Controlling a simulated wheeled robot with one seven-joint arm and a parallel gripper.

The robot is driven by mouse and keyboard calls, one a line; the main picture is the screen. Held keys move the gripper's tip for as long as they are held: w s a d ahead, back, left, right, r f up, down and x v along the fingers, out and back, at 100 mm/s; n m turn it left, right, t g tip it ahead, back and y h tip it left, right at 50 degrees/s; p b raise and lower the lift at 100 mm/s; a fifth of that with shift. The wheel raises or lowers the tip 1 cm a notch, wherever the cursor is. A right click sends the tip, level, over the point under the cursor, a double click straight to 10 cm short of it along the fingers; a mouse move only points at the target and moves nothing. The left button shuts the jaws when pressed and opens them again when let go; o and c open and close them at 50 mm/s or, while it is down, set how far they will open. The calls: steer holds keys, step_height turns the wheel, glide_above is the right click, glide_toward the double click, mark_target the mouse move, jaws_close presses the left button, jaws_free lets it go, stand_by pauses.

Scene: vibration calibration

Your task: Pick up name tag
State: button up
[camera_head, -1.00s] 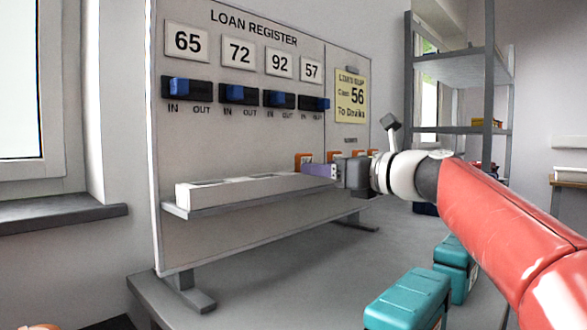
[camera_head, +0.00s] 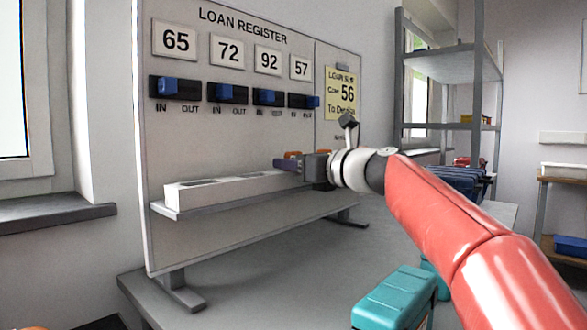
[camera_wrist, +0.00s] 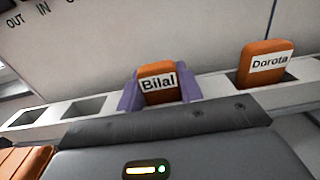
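An orange name tag with a white "Bilal" label (camera_wrist: 158,83) stands in line with the slots of the white rack, near the middle of the wrist view. My gripper (camera_head: 290,163) is at the rack in the head view. Its two purple fingers are on either side of the Bilal tag, very close to its edges. I cannot tell whether they press on it. A second orange tag, labelled "Dorota" (camera_wrist: 266,64), stands in the rack to the right, apart from the fingers. The foot of the Bilal tag is hidden.
The white rack (camera_head: 200,193) sits on a ledge of the Loan Register board (camera_head: 235,130), with empty slots (camera_wrist: 85,106) left of the Bilal tag. A teal box (camera_head: 395,297) stands on the table below my arm.

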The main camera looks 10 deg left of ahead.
steer(key=shift+c, duration=1.4)
